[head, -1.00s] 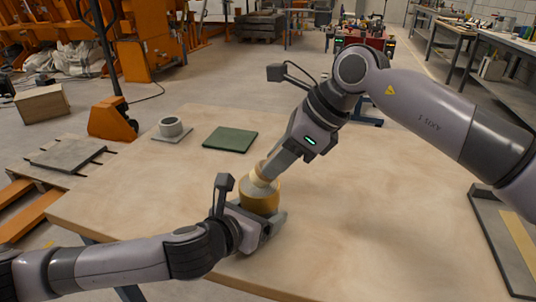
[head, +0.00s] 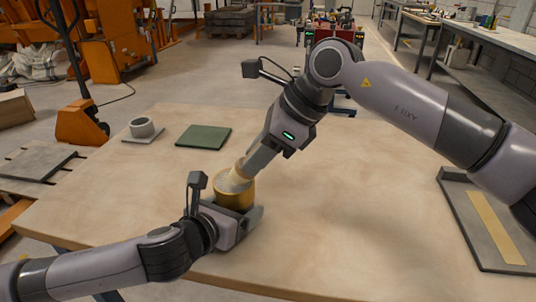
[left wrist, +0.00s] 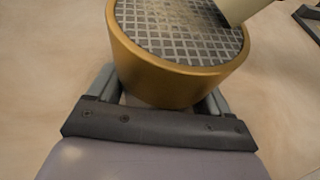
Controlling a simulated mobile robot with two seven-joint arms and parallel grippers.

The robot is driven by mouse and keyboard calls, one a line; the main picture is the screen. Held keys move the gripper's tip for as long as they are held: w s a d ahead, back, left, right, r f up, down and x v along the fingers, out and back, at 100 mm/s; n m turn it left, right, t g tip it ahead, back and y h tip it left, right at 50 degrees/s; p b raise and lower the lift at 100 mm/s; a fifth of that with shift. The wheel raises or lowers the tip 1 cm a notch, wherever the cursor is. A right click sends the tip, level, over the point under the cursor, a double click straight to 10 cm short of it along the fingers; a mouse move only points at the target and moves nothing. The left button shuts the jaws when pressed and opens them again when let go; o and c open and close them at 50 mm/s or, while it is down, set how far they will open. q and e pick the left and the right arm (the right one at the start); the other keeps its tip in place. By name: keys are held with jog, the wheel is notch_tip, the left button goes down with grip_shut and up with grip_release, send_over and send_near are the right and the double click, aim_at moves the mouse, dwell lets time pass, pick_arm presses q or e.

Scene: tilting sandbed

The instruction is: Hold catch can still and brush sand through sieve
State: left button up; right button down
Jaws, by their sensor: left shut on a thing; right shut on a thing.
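A brass-coloured round vessel (head: 234,201) stands on the table, with the sieve's grey mesh (left wrist: 180,28) inside its rim in the left wrist view. I cannot tell where sieve ends and catch can begins. My left gripper (head: 248,216) is shut on this vessel low down, one finger on each side. My right gripper (head: 252,164) is shut on a pale brush (head: 241,172) that slants down to the far right part of the mesh. The brush also shows at the top of the left wrist view (left wrist: 240,8). Its tip and any contact with the mesh are unclear.
A grey ring-shaped cup (head: 142,127) on a square plate and a green mat (head: 203,136) lie at the table's back left. A grey tray with a yellow strip (head: 497,228) is at the right. The wooden table (head: 350,205) is otherwise clear.

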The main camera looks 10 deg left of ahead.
jog(key=shift+w+a, duration=0.1)
jog(key=shift+a, duration=2)
jog(key=shift+d+r, duration=0.2)
jog(key=shift+d, duration=1.5)
jog(key=shift+d+f, duration=0.1)
jog(key=shift+d, duration=1.4)
jog(key=shift+a+f, duration=0.1)
jog(key=shift+a, duration=3.1)
jog(key=shift+r, duration=3.05)
notch_tip(320, 180, up, 3)
